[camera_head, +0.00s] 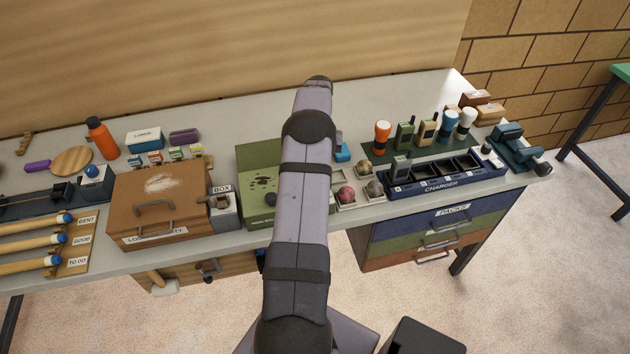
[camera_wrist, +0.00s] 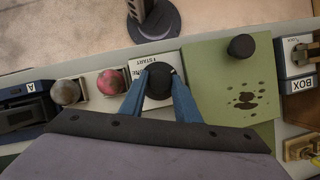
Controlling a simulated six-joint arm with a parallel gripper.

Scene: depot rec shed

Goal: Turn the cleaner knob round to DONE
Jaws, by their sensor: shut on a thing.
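The cleaner knob (camera_wrist: 158,80) is a round black knob on a small white panel (camera_wrist: 155,103) at the table's front edge in the wrist view. My gripper (camera_wrist: 159,82) has its two blue fingers shut on it, one on each side. A START label (camera_wrist: 145,62) is printed beside the knob, and the end of another word shows partly by the left finger. A small pale mark shows at the knob's right edge; I cannot tell for sure where it points. In the head view my arm hides the knob, the panel and the fingers.
A green stained board (camera_wrist: 215,100) with a dark knob (camera_wrist: 241,46) lies beside the panel. Grey and pink balls (camera_wrist: 66,92) (camera_wrist: 111,81) sit in small trays on its other side. The charger (camera_head: 440,182) and the lost property box (camera_head: 160,210) stand further along the table.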

